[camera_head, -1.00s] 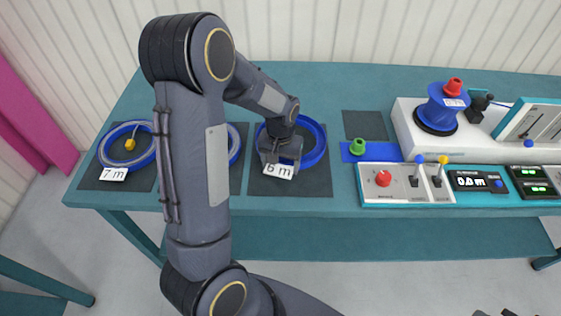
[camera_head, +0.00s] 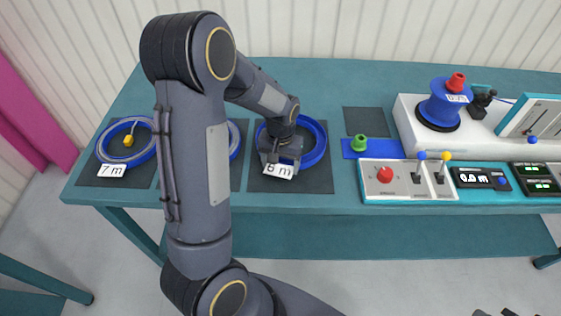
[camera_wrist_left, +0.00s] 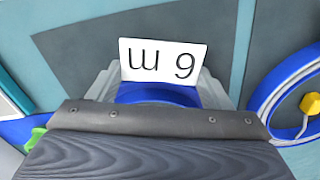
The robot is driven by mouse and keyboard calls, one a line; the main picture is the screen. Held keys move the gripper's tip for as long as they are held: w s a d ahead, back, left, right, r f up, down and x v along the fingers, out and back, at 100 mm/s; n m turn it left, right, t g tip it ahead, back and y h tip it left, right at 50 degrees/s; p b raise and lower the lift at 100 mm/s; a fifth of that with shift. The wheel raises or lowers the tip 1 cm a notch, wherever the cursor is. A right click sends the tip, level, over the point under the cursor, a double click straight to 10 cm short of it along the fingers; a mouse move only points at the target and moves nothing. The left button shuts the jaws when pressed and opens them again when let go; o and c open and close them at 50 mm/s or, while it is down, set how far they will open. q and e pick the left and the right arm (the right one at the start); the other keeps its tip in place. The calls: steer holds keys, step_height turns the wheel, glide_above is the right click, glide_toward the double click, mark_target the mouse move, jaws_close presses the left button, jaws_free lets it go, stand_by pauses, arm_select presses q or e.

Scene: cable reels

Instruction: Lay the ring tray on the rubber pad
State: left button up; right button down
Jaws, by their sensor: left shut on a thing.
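The blue ring tray (camera_head: 321,150) with the white "6 m" label (camera_head: 278,171) is at or just over a dark square pad (camera_head: 312,184) near the table's front edge; whether it touches cannot be told. My left gripper (camera_head: 281,155) is shut on the near side of its rim, just behind the label. In the left wrist view, a bit of the blue rim (camera_wrist_left: 158,94) shows between my fingers, with the label (camera_wrist_left: 162,61) upside down beyond it. The gripper hides part of the ring. Only small dark tips at the head view's bottom right edge may be my right gripper.
A "7 m" ring (camera_head: 112,157) lies on a pad at the left. Another ring (camera_head: 234,141) is partly behind my arm. A bare dark pad (camera_head: 364,121) lies further back. At the right are a green knob (camera_head: 360,143), a control panel (camera_head: 405,192) and a blue reel (camera_head: 440,104).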

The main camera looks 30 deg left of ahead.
stand_by(0.3)
arm_select(q)
steer(key=shift+f+b, duration=0.45)
steer(key=shift+f, duration=0.05)
steer(key=shift+f, duration=0.25)
steer(key=o, duration=1.9)
steer(key=shift+r, duration=0.1)
steer(key=shift+r+p, duration=2.95)
steer(key=shift+r, duration=1.05)
